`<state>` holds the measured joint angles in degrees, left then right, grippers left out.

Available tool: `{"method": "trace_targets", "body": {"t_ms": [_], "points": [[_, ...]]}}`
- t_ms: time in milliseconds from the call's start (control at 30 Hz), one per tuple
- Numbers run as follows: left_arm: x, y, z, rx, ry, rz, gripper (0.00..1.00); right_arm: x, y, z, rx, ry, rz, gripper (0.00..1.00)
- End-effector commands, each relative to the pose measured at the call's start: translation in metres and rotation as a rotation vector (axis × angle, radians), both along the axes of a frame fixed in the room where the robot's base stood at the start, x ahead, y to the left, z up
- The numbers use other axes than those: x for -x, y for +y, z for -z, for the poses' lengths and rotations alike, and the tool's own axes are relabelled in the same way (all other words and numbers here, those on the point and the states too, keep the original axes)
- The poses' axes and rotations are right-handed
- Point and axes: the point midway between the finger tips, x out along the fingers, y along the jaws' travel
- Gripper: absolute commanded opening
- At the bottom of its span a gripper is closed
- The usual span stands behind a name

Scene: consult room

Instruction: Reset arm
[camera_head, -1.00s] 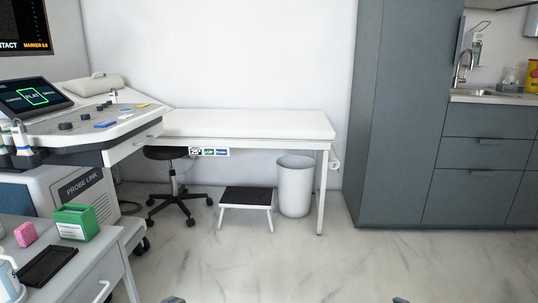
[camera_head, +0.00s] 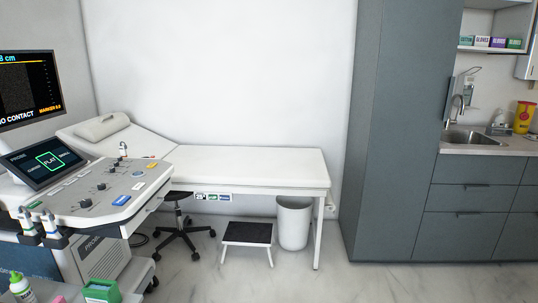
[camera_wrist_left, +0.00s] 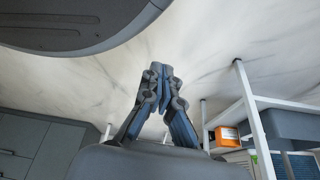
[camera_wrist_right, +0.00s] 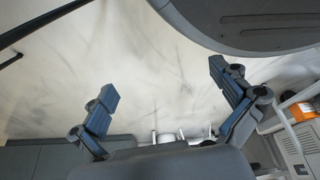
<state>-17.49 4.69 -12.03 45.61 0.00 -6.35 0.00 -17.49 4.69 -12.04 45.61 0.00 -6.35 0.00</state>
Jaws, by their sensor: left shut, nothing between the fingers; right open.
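My left gripper (camera_wrist_left: 163,88) shows in the left wrist view with its fingertips together and nothing between them, above the pale marble floor. My right gripper (camera_wrist_right: 165,85) shows in the right wrist view with its two fingers wide apart and empty, also over bare floor. Neither gripper shows in the head view now. Neither touches anything in these views.
An ultrasound console (camera_head: 103,192) stands at the left. A white exam couch (camera_head: 240,164) runs along the back wall, with a black stool (camera_head: 177,228), a step (camera_head: 247,233) and a bin (camera_head: 293,225) by it. Grey cabinets (camera_head: 460,212) stand right. The floor ahead is clear.

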Motion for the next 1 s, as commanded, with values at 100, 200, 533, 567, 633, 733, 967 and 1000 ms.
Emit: {"method": "trace_targets", "body": {"t_ms": [100, 200, 533, 567, 633, 733, 967, 1000], "points": [[0.060, 0.016, -0.008, -0.037, 0.161, -0.009, 0.00, 0.060, -0.016, -0.008, 0.037, 0.161, 0.009, 1.00], [0.089, 0.023, -0.007, -0.055, 0.236, -0.012, 0.00, 0.089, -0.023, -0.007, 0.054, 0.236, 0.013, 1.00], [0.103, 0.026, -0.006, -0.063, 0.272, -0.015, 0.00, 0.103, -0.026, -0.006, 0.063, 0.272, 0.015, 1.00], [0.103, 0.026, -0.006, -0.063, 0.272, -0.015, 0.00, 0.103, -0.026, -0.006, 0.063, 0.272, 0.015, 1.00], [0.103, 0.026, -0.006, -0.063, 0.272, -0.015, 0.00, 0.103, -0.026, -0.006, 0.063, 0.272, 0.015, 1.00], [0.103, 0.026, -0.006, -0.063, 0.272, -0.015, 0.00, 0.103, -0.026, -0.006, 0.063, 0.272, 0.015, 1.00], [0.103, 0.026, -0.006, -0.063, 0.272, -0.015, 0.00, 0.103, -0.026, -0.006, 0.063, 0.272, 0.015, 1.00], [0.103, 0.026, -0.006, -0.063, 0.272, -0.015, 0.00, 0.103, -0.026, -0.006, 0.063, 0.272, 0.015, 1.00]]}}
